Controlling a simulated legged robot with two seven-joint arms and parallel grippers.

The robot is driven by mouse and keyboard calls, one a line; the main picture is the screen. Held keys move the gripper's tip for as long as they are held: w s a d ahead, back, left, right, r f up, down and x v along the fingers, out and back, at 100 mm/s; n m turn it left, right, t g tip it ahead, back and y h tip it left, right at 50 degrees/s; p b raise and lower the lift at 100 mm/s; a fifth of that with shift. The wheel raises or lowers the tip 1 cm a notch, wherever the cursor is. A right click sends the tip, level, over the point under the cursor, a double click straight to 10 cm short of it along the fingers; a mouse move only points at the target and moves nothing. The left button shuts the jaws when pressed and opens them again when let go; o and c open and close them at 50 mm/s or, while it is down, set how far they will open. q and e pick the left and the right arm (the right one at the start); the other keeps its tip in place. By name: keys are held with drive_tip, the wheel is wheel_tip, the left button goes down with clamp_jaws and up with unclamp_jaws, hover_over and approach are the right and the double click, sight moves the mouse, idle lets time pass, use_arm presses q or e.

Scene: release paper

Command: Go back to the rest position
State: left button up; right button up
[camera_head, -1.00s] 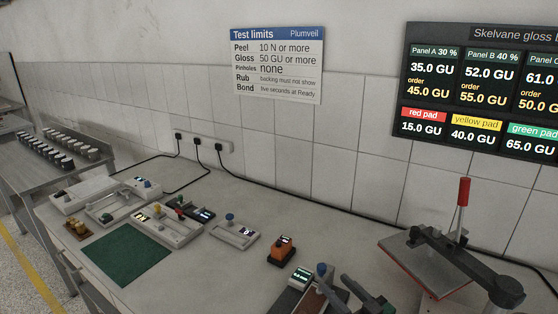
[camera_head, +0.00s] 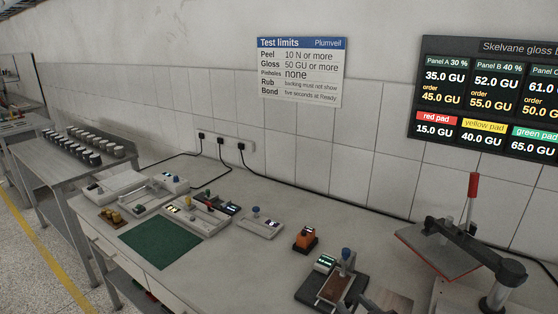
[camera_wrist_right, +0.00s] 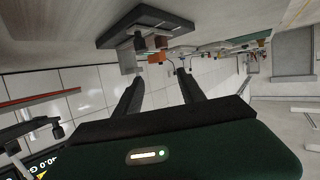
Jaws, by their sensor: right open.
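My right gripper (camera_wrist_right: 161,80) shows in the right wrist view, with its two dark fingers apart and nothing between them. In that view the bench (camera_wrist_right: 70,85) appears upside down at the top, and the fingertips are apart from the things on it. The device with a blue knob and brown strip (camera_head: 334,287) stands free at the bench front. My left gripper is not in view.
The bench also holds an orange block (camera_head: 305,240), a green mat (camera_head: 160,243), several small grey devices and a press with a red handle (camera_head: 473,187). A limits sign (camera_head: 302,72) and a dark gloss board (camera_head: 490,95) are on the wall. Bare bench lies right of the mat.

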drive_tip(key=s+f+m+g+h, duration=0.1)
drive_tip(key=s+g, duration=0.1)
drive_tip(key=s, duration=0.1)
drive_tip(key=s+d+f+g+h+p, duration=0.1)
drive_tip(key=s, duration=0.3)
drive_tip(key=s+d+f+m+g+h+p, duration=0.1)
drive_tip(key=s+g+h, duration=0.1)
drive_tip(key=s, duration=0.1)
drive_tip(key=shift+s+d+m+g, duration=0.15)
drive_tip(key=shift+s+m+g, duration=0.05)
drive_tip(key=shift+m+g, duration=0.1)
drive_tip(key=s+a+f+m+g+p, duration=0.1)
drive_tip(key=s+g, duration=0.4)
drive_tip(key=s, duration=0.8)
drive_tip(key=shift+s+a+f, duration=0.15)
drive_tip(key=shift+a+f, duration=0.1)
drive_tip(key=shift+a, duration=0.2)
